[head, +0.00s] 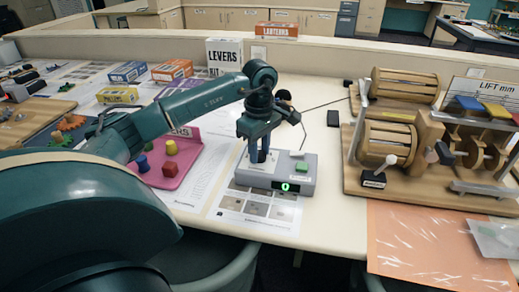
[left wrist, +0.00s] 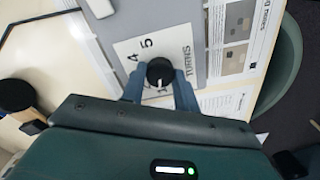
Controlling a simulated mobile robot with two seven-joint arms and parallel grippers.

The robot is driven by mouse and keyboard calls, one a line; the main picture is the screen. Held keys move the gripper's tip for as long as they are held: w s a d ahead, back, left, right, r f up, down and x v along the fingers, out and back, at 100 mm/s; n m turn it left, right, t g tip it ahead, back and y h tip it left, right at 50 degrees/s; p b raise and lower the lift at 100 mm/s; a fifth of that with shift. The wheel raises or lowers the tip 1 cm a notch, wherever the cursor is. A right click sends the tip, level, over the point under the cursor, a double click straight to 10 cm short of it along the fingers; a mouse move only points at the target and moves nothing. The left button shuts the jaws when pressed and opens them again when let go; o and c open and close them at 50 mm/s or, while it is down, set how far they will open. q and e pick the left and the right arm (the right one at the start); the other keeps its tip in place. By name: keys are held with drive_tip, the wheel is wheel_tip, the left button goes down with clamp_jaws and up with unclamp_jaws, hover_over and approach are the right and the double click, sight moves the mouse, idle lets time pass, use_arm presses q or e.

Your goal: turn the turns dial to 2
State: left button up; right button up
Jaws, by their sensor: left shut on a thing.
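The turns dial (left wrist: 160,71) is a round black knob with a white pointer line, on a white plate marked TURNS with the numbers 4 and 5 readable. In the left wrist view the pointer line runs toward my gripper; the numbers on that side are hidden. The dial sits on a grey box (head: 308,172) on the table in the head view. The box has a green button (head: 301,167) and a lit green display (head: 290,187) that seems to read 0. My left gripper (head: 263,157) reaches down from above, its blue fingers shut on the dial. My right gripper is out of view.
A wooden drum-and-gear machine (head: 395,141) stands to the right. An orange sheet (head: 430,245) covers the front right.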

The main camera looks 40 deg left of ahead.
sight(260, 153)
use_arm(q)
drive_tip(key=m+b, duration=0.1)
drive_tip(key=m, duration=0.3)
drive_tip(key=shift+m, duration=1.3)
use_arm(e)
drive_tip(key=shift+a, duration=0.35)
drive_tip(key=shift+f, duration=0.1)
use_arm(q)
drive_tip(key=o, duration=1)
drive_tip(key=shift+c, duration=0.2)
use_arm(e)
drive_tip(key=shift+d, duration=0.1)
use_arm(q)
drive_tip(key=shift+r, duration=0.15)
wheel_tip(260, 153, up, 13)
drive_tip(key=shift+p, duration=0.4)
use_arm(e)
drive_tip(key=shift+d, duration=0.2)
